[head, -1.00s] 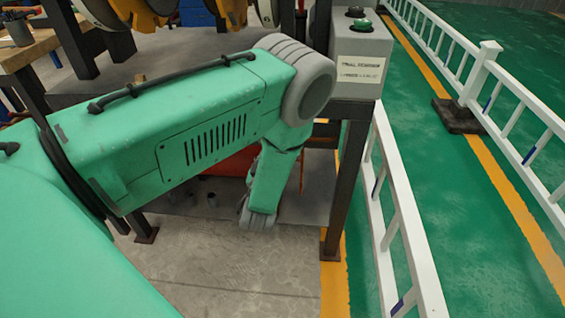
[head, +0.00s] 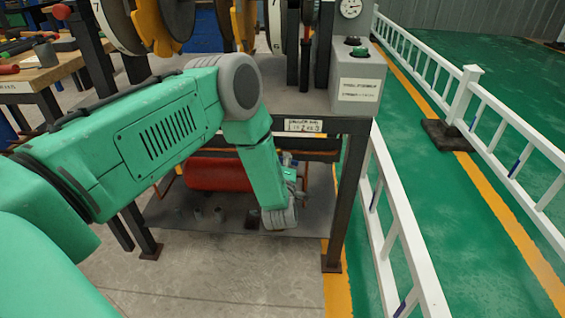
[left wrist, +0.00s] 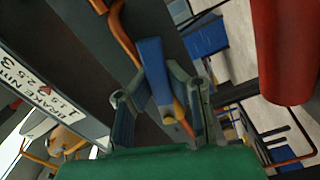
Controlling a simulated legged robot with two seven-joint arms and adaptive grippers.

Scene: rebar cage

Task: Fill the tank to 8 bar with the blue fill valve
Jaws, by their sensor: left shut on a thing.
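The red tank (head: 218,173) lies under the bench in the head view, partly behind my left arm. Its red side also shows at the upper right of the left wrist view (left wrist: 285,50). The blue fill valve handle (left wrist: 152,65) stands between the two fingers of my left gripper (left wrist: 160,93), which is shut on it. A copper pipe (left wrist: 122,35) runs beside the handle. In the head view my left gripper (head: 297,187) is small and mostly hidden by the wrist, at the tank's right end. My right gripper is not in view.
A round gauge (head: 350,8) stands above a grey console (head: 358,85); its reading is too small to tell. A label plate (head: 303,126) sits on the bench's front edge. A bench leg (head: 345,205) and white railing (head: 395,215) stand right of my arm. Concrete floor lies clear in front.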

